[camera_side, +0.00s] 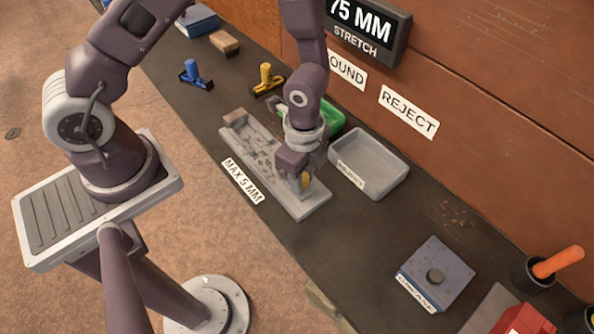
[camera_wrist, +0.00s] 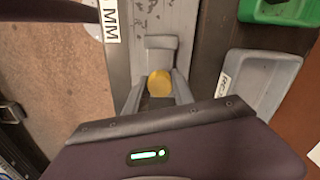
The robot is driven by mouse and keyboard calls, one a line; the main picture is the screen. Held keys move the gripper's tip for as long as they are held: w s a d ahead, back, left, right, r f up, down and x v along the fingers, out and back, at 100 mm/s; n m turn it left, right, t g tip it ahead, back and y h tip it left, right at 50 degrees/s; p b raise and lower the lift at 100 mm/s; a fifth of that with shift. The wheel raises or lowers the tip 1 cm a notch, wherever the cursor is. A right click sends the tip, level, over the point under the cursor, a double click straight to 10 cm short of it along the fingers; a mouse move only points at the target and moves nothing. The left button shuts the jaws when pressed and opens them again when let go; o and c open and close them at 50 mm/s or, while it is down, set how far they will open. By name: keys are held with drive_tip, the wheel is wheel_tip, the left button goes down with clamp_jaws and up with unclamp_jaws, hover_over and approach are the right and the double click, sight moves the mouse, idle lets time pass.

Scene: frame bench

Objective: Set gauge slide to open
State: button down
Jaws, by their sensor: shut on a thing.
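The gauge is a long grey fixture (camera_side: 258,158) on the dark bench, with a "MAX 5 MM" label (camera_side: 242,181) along its near side. My gripper (camera_side: 303,184) is low over the gauge's right end in the side view. In the wrist view its fingers (camera_wrist: 158,92) are on either side of the round yellow knob of the gauge slide (camera_wrist: 159,82), shut on it. A grey block (camera_wrist: 160,43) stands just beyond the knob. In the side view my gripper mostly hides the knob and slide.
A grey "REJECT" tray (camera_side: 384,165) and a green tray (camera_side: 330,117) stand close behind my gripper. Blue (camera_side: 195,76) and yellow (camera_side: 267,80) handled pieces lie at the back left. A blue box (camera_side: 437,270) sits front right. The bench between gauge and box is clear.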

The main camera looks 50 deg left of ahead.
sight(304, 178)
drive_tip(key=shift+d, duration=0.3)
drive_tip(key=c, duration=1.4)
unclamp_jaws()
drive_tip(key=o, duration=0.3)
drive_tip(key=shift+o, duration=0.2)
drive_tip(key=shift+a, duration=0.1)
wheel_tip(304, 178, up, 7)
drive_tip(key=shift+r, duration=0.1)
drive_tip(key=a+r+n+t+y, duration=0.15)
drive_tip(key=a+r+n, duration=0.35)
drive_tip(key=r, duration=0.5)
drive_tip(key=s+a+r+n+t+h, duration=0.1)
drive_tip(key=s+a+r+n+t, duration=0.3)
drive_tip(key=s+r+n, duration=0.6)
drive_tip(key=s+r, duration=0.3)
drive_tip(key=shift+s+r+h, duration=0.2)
drive_tip(key=shift+r+h, duration=0.1)
drive_tip(key=shift+h, duration=0.05)
